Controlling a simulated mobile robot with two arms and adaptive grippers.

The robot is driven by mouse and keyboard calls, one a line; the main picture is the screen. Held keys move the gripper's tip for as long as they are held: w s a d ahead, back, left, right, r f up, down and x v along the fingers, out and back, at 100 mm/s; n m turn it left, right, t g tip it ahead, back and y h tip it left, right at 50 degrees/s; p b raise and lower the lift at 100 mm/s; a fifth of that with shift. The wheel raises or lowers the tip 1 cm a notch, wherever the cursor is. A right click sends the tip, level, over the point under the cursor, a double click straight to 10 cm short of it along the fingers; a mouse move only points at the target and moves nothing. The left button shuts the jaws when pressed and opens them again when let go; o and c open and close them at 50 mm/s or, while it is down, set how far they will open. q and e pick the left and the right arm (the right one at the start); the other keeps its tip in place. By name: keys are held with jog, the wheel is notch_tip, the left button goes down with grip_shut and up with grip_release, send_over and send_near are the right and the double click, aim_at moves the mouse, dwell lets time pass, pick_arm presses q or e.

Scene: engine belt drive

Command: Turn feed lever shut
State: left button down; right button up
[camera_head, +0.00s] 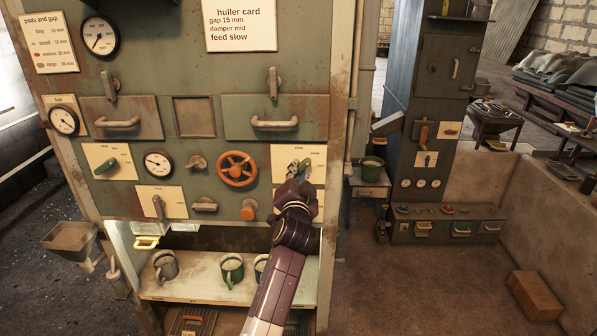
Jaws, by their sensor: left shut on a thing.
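A white plate (318,152) with small lettering is on the right of the green machine front. On it, a small lever with a green part (303,166) shows just above my left gripper (299,178). My left gripper is shut on this lever, and its fingers and wrist hide much of the lever and the lower plate. The lettering is too small to read, so I cannot tell the lever's marked position. My right gripper is not in view.
An orange handwheel (237,169) and an orange knob (249,209) are left of my gripper. A drawer handle (274,123) juts out above. Several mugs stand on the shelf (205,291) below. A huller card (240,24) reads "feed slow". Open floor lies right of the machine.

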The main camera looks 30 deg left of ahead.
pick_arm(q)
jog(key=shift+f+n+b, duration=0.1)
jog(key=shift+n+b, duration=0.45)
jog(key=shift+n, duration=0.35)
jog(key=shift+n+b, duration=0.55)
jog(key=shift+n, duration=0.55)
jog(key=n+b, duration=0.1)
jog(key=n, duration=0.3)
jog(key=shift+n, duration=0.3)
